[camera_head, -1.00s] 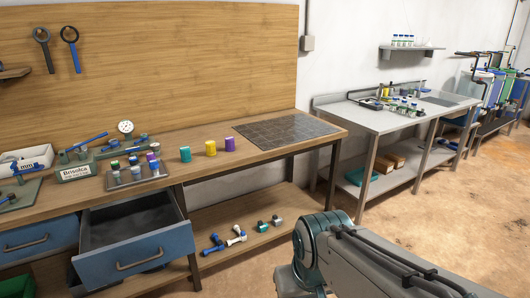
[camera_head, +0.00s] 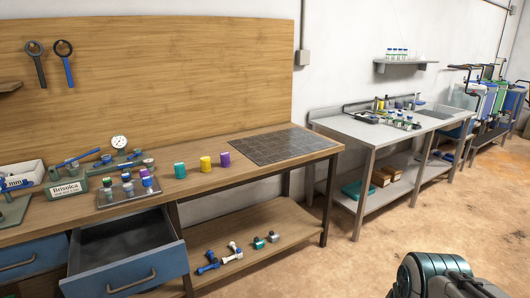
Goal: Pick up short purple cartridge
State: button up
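A short purple cartridge (camera_head: 224,159) stands upright on the wooden workbench (camera_head: 215,178), just left of the dark tiled mat. A yellow cartridge (camera_head: 205,163) and a teal cartridge (camera_head: 180,170) stand to its left, apart from it in a loose row. Another small purple piece (camera_head: 146,173) shows among the parts on the grey tray (camera_head: 112,201). Only a part of my arm shows at the bottom right, well away from the bench. My gripper is out of view.
The dark mat (camera_head: 285,146) is bare. An open drawer (camera_head: 128,270) juts out from the bench front at left. Several fittings lie on the lower shelf (camera_head: 280,232). A metal table (camera_head: 372,128) stands at right, with open floor in front of it.

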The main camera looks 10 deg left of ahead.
aim_at(224, 157)
jog(key=z, duration=0.25)
jog(key=i, duration=1.9)
jog(key=u, duration=0.7)
jog(key=i, duration=0.95)
jog(key=u, duration=1.5)
jog(key=i, duration=0.6)
jog(key=u, duration=0.55)
